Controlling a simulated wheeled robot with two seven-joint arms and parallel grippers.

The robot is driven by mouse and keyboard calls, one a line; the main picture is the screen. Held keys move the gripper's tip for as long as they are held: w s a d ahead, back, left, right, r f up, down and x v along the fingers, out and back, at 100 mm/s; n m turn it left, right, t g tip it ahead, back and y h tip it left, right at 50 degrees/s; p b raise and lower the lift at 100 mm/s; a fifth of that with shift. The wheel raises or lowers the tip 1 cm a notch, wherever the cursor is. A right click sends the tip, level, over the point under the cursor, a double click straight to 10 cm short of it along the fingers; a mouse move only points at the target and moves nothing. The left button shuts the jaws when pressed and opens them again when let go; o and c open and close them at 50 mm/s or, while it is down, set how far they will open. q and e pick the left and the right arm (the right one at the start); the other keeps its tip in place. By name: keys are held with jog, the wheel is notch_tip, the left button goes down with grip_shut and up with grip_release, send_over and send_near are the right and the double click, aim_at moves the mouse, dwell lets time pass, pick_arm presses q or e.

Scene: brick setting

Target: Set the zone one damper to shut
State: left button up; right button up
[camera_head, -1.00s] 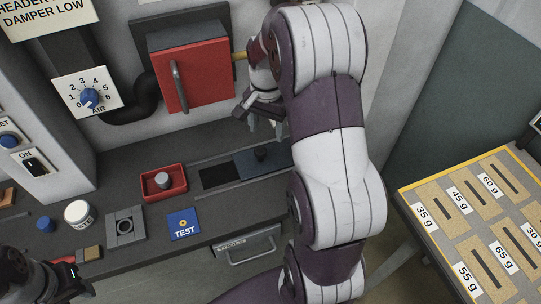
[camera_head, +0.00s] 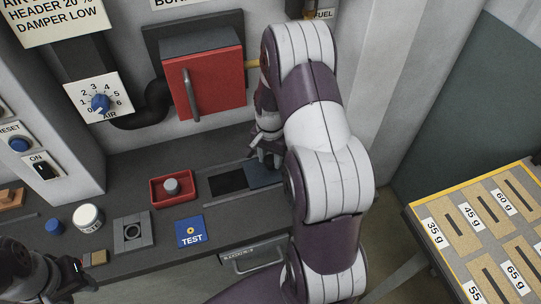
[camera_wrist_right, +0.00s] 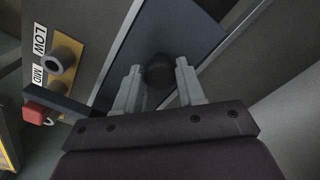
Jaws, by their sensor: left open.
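The damper is a flat blue-grey sliding plate (camera_head: 262,178) in a channel in the bench, with a dark open slot (camera_head: 228,181) to its left. Its round black knob (camera_wrist_right: 159,71) shows in the right wrist view. My right gripper (camera_head: 267,160) is low over the plate. In the wrist view the right gripper's fingers (camera_wrist_right: 159,75) are apart, one on each side of the knob, with small gaps. In the head view the knob is hidden by the gripper. My left gripper (camera_head: 82,266) is open at the lower left, by the bench's front edge, near a small brown block (camera_head: 97,257).
A red tray (camera_head: 171,188) with a grey knobbed weight, a blue TEST card (camera_head: 190,231), a grey square fixture (camera_head: 132,232) and a white jar (camera_head: 88,217) stand left of the slot. A red burner door (camera_head: 205,85) is behind. LOW and MID labels show in the wrist view.

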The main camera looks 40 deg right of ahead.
grip_shut()
jog(key=w+a, duration=0.1)
jog(key=a, duration=0.3)
jog(key=w+a, duration=0.1)
jog(key=a, duration=0.3)
jog(key=w+a+p, duration=0.1)
jog(key=w+a, duration=0.1)
jog(key=a, duration=0.2)
jog(key=shift+a, duration=0.1)
jog(key=o, duration=0.5)
grip_release()
jog(key=shift+o, duration=0.5)
jog(key=shift+w+a, duration=0.1)
notch_tip(320, 180, up, 13)
jog(key=b, duration=0.1)
jog(key=shift+f, duration=0.2)
